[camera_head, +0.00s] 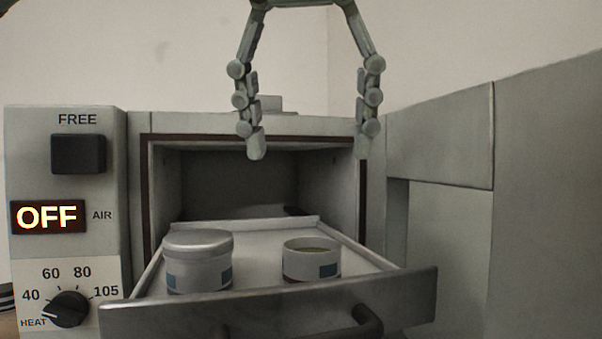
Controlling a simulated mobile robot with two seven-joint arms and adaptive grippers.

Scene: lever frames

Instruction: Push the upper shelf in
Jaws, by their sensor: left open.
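The pulled-out shelf (265,304) is a pale tray with a grey front panel, standing out of the open chamber (235,182) of a grey cabinet. A dark handle (369,320) sits on the panel, cut by the picture's bottom edge. A lidded tin (198,265) and an open tin (311,262) stand upright on the shelf. My left gripper (309,151) hangs from the top, fingers pointing down and wide apart, with nothing between them. It shows in front of the chamber opening, above the shelf in the picture, apart from the panel. My right gripper is out of view.
The control panel stands at left with a black FREE button (78,154), a lit OFF display (48,217) and a HEAT dial (70,309). The opened grey door (440,135) stands at right, beside the shelf. A lower shelf is not visible.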

